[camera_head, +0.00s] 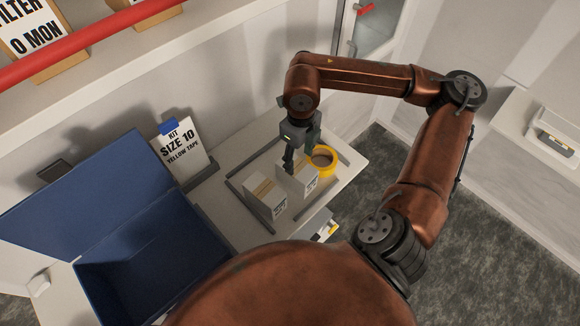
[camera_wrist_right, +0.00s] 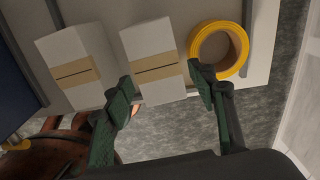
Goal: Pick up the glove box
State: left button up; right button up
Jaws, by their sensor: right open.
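Two white boxes with tan bands stand side by side on the bench: a left box (camera_head: 262,199) and a right box (camera_head: 299,180). Both carry dark print too small to read, so I cannot tell their sizes. In the wrist view the left box (camera_wrist_right: 72,72) and right box (camera_wrist_right: 151,52) show tan bands. My right gripper (camera_head: 299,158) is open over the right box. In the wrist view its fingertips (camera_wrist_right: 162,78) are spread to either side of that box's near part, apparently without gripping it. My left gripper is not in view.
A yellow tape roll (camera_head: 326,173) lies right of the boxes, close to the right finger. A card (camera_head: 182,151) reads "KIT SIZE 10 YELLOW TAPE". An open blue case (camera_head: 92,198) stands at left. Dark rails flank the boxes. A shelf with a red bar (camera_head: 85,38) is above.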

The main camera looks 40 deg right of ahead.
aim_at(298, 167)
notch_tip(298, 167, down, 4)
jog(key=shift+s+a+f, duration=0.1)
jog(key=shift+f, duration=0.5)
jog(key=f, duration=0.4)
jog(key=shift+w+a+f, duration=0.15)
jog(key=shift+w+f, duration=0.15)
jog(key=shift+f, duration=0.5)
jog(key=shift+c, duration=0.6)
jog(key=c, duration=0.8)
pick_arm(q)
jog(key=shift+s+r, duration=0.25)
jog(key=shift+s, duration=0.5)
pick_arm(e)
jog(key=shift+c, duration=0.8)
